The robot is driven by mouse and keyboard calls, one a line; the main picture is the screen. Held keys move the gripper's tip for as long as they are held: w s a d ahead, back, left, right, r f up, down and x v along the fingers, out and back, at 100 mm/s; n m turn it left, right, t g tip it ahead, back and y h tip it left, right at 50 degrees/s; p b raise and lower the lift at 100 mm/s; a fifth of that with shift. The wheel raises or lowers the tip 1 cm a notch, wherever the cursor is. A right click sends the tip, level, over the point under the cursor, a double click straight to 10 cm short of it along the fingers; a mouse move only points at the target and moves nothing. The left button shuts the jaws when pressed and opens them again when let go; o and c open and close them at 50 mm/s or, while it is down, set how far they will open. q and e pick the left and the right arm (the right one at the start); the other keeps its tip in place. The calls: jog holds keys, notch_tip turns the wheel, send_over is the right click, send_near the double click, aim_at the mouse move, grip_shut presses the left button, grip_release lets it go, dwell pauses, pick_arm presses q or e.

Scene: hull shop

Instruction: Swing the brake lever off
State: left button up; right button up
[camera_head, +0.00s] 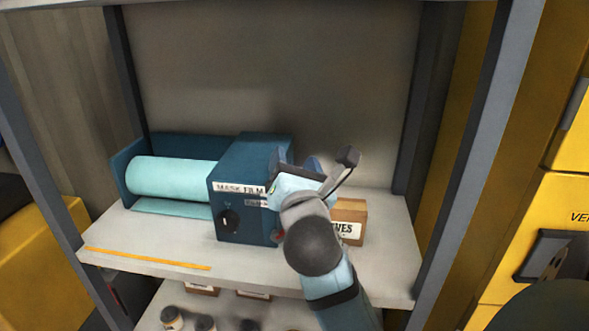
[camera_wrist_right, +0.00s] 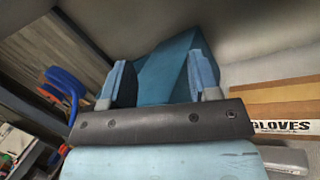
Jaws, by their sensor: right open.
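The blue mask film dispenser (camera_head: 233,174) stands on the upper shelf, with a black round knob (camera_head: 230,221) on its front. A pale teal film roll (camera_head: 172,175) lies at its left. A second small label (camera_head: 256,203) sits under the name label, too small to read surely. The brake lever cannot be made out; my right arm covers the dispenser's right front, where a small red spot (camera_head: 279,236) shows. My right gripper (camera_head: 312,160) is open and empty, at the dispenser's right upper side. In the wrist view the dispenser's blue body (camera_wrist_right: 165,75) shows beyond the parted fingers. My left gripper is out of view.
A cardboard gloves box (camera_head: 350,222) stands right of the dispenser, close to my right wrist; it also shows in the wrist view (camera_wrist_right: 285,100). Grey uprights (camera_head: 487,140) flank the shelf (camera_head: 180,251). A yellow strip (camera_head: 150,259) lies along its front left. Jars (camera_head: 172,318) stand below.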

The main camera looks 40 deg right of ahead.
pick_arm(q)
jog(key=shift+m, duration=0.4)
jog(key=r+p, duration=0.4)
jog(key=p, duration=0.1)
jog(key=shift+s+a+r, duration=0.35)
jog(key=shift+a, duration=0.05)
pick_arm(e)
notch_tip(320, 180, up, 6)
jog(key=shift+r, duration=0.2)
jog(key=shift+c, duration=0.2)
